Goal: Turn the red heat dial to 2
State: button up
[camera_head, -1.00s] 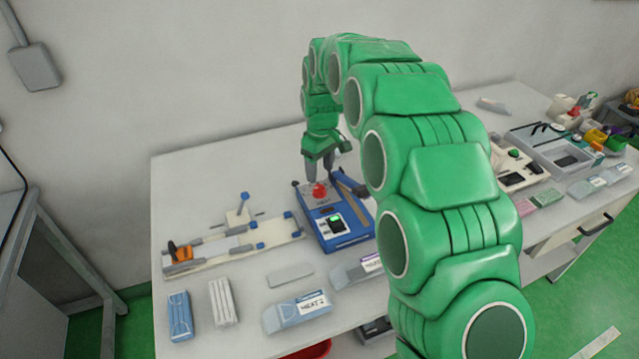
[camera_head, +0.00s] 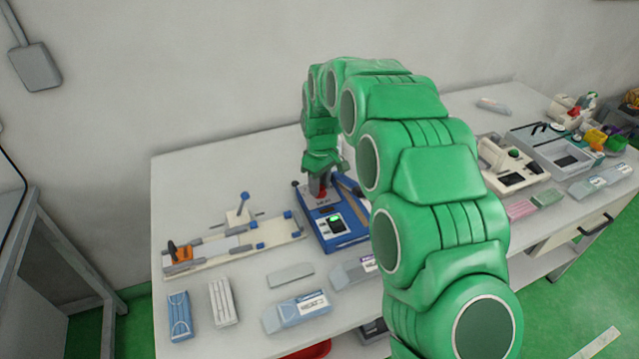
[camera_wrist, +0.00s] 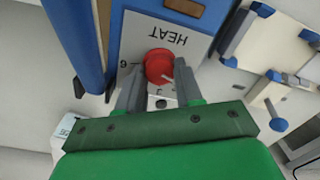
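The red heat dial (camera_wrist: 158,64) sits on a white panel marked HEAT, upside down in the wrist view. A pale pointer mark shows on the dial's lower right side. A 6 is printed to its left; other marks below it are too small to read surely. In the head view the dial (camera_head: 321,193) is on the blue machine (camera_head: 345,237), partly hidden by my fingers. My gripper (camera_wrist: 159,66) points at the dial with its two grey fingers apart, one on each side of it. A narrow gap seems to show beside the dial; contact is unclear.
A blue arm (camera_wrist: 82,40) of the machine stands close beside my gripper. A white jig with blue clamps (camera_head: 270,235) lies left of the machine. Several packs, including a blue-grey one (camera_head: 297,312), lie along the table's front. My green arm hides the table's middle right.

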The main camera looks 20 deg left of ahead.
jog(key=shift+c, duration=1)
jog(key=shift+m, duration=2.8)
jog(key=o, duration=1)
jog(key=shift+o, duration=0.2)
jog(key=shift+r, duration=0.1)
